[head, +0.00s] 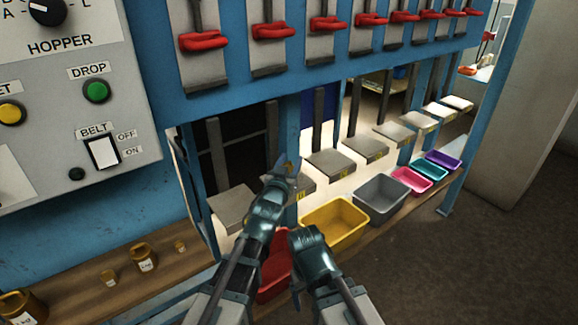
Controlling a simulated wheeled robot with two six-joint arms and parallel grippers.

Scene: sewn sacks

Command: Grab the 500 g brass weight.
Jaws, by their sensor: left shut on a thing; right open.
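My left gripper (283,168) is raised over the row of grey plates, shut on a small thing.
Grey plates (335,163) on upright bars line the blue frame. Below stand a red bin (272,275), yellow bin (335,222), grey bin (380,198) and smaller pink, teal and purple bins. Red-handled levers (272,31) hang above. A control panel (60,105) is at left.

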